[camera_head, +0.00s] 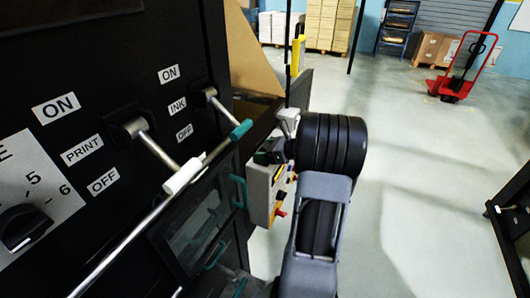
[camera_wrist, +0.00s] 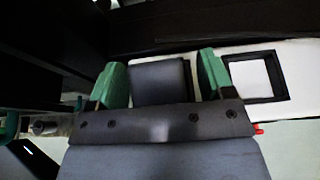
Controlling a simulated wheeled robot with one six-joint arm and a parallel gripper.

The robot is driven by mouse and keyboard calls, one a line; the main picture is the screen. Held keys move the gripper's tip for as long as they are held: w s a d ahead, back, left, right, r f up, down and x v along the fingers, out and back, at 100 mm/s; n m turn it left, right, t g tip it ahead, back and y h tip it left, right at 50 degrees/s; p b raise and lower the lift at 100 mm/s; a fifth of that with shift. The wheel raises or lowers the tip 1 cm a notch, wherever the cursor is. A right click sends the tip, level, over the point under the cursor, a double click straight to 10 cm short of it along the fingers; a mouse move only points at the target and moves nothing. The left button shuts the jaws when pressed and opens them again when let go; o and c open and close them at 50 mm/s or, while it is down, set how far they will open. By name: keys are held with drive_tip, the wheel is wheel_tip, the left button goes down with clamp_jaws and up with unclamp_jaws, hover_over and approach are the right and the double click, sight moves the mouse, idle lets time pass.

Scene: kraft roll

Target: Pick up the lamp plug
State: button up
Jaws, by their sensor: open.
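In the wrist view my gripper (camera_wrist: 161,62) is open, with one green finger on each side of a dark grey square block (camera_wrist: 158,82). The block sits against a white panel (camera_wrist: 304,62), and a narrow gap shows beside it. It may be the lamp plug, but I cannot tell for sure. No other plug can be made out. In the head view my arm reaches up to the side of the black machine, by a beige control box (camera_head: 262,190) with red and yellow buttons. My fingers are too small and dark to make out there.
In the wrist view a black square frame (camera_wrist: 256,76) with a pale inside lies right of the block. Open floor (camera_head: 405,150) lies right; a red pallet truck (camera_head: 453,86) stands behind.

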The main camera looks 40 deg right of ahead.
drive_tip(key=shift+c, duration=0.3)
drive_tip(key=c, duration=1)
drive_tip(key=shift+r, duration=0.15)
drive_tip(key=shift+c, duration=0.2)
